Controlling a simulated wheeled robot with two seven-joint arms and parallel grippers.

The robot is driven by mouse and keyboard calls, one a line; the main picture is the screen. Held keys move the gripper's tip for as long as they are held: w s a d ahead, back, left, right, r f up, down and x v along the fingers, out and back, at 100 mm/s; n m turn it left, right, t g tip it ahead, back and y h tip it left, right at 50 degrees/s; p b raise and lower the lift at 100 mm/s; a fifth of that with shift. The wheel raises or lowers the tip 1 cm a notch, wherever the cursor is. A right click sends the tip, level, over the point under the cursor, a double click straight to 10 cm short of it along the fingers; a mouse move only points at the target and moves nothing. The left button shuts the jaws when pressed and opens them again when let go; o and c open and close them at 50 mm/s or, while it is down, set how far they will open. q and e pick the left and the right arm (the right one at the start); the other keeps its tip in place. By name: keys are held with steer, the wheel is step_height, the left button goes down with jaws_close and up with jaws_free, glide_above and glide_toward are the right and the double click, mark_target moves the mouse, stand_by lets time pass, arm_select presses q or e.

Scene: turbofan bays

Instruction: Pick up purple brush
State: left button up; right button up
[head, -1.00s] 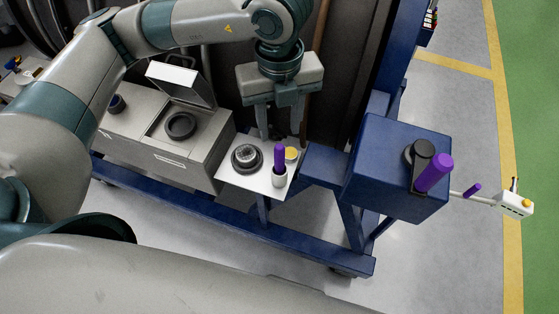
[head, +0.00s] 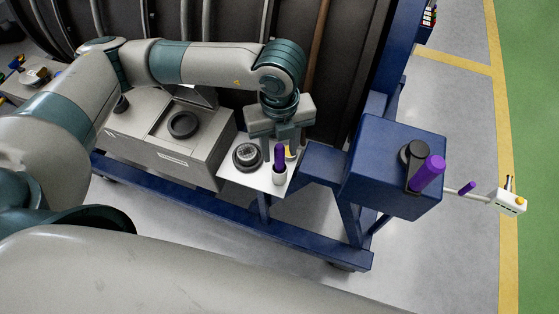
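Another purple cylinder (head: 428,173) leans by a black round part on the blue box to the right. My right gripper is not in view.
A grey box (head: 190,150) stands left, a blue box (head: 395,180) right. A blue frame rail (head: 230,220) runs below.

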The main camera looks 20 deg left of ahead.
mark_target(279, 160)
arm_select(q)
steer(key=shift+f+p, duration=0.5)
steer(key=shift+f, duration=0.05)
step_height(279, 160, down, 3)
steer(key=shift+f+p, duration=0.1)
steer(key=shift+p, duration=0.6)
steer(key=shift+f, duration=0.45)
jaws_close()
